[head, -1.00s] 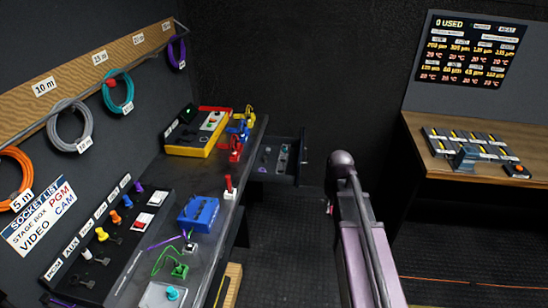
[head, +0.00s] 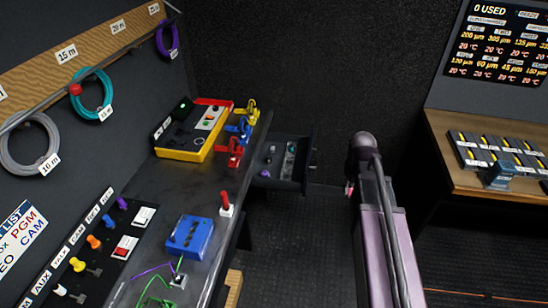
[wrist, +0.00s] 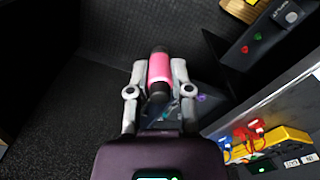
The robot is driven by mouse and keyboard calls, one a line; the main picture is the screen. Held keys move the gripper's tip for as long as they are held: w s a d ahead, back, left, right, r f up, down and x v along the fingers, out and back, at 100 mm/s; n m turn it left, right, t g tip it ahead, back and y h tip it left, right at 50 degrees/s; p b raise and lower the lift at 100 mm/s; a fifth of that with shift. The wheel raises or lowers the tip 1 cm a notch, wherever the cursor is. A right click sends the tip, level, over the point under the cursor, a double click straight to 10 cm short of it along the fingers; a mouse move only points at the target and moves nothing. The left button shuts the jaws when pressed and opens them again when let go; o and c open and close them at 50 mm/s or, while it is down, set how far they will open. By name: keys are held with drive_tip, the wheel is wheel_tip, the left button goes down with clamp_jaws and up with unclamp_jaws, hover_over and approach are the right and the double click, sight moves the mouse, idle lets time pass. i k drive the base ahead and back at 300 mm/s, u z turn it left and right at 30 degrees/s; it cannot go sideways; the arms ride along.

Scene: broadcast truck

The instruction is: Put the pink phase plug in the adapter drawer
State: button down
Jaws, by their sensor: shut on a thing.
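The pink phase plug (wrist: 159,72), a pink cylinder with dark ends, is between the two fingers of my gripper (wrist: 160,80) in the wrist view. My gripper is shut on it. In the head view a small bit of pink (head: 349,188) shows beside my arm, which hides most of the gripper. The adapter drawer (head: 308,168) is pulled out at the far end of the bench, with several small adapters inside. The plug is to the right of the drawer in the head view, apart from it.
The bench (head: 197,222) on the left holds a yellow-and-red tester (head: 190,140), coloured clamps (head: 236,152), a red-handled switch (head: 226,204) and a blue box (head: 189,236). A wooden desk (head: 450,170) stands at right. The dark floor between is clear.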

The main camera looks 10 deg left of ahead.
sight(289, 166)
drive_tip(key=u, duration=0.15)
drive_tip(key=i, duration=0.9)
drive_tip(key=u, duration=0.3)
